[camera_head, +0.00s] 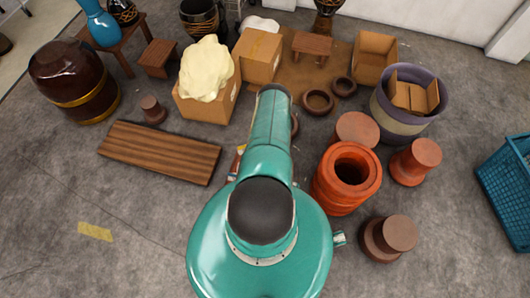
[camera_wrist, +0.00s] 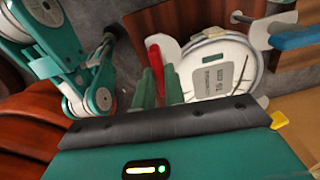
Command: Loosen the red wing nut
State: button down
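In the wrist view, the teal housing of my gripper's hand fills the bottom, and two green finger-like parts (camera_wrist: 159,88) stand up just beyond its dark edge. A narrow bright red piece (camera_wrist: 156,56) rises between and behind them. It may be a wing of the red wing nut, but its full shape is hidden. I cannot tell whether the fingers touch it or how far apart they are. A round white device (camera_wrist: 216,68) with printed text is just right of it. In the head view, my arm hides the gripper, and no wing nut can be made out.
In the head view, an orange-red hollow drum (camera_head: 344,178) stands right of my arm, near brown stools (camera_head: 414,160). A wooden plank (camera_head: 160,152) lies left, cardboard boxes (camera_head: 258,54) stand behind, and a blue crate (camera_head: 506,190) is far right.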

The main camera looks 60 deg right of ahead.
dwell(0.4)
jog(key=n, duration=0.6)
jog(key=shift+n, duration=0.3)
jog(key=n, duration=1.2)
jog(key=shift+n, duration=0.3)
jog(key=n, duration=0.6)
jog(key=shift+n, duration=0.3)
jog(key=c, duration=1.5)
grip_release()
jog(key=shift+o, duration=0.2)
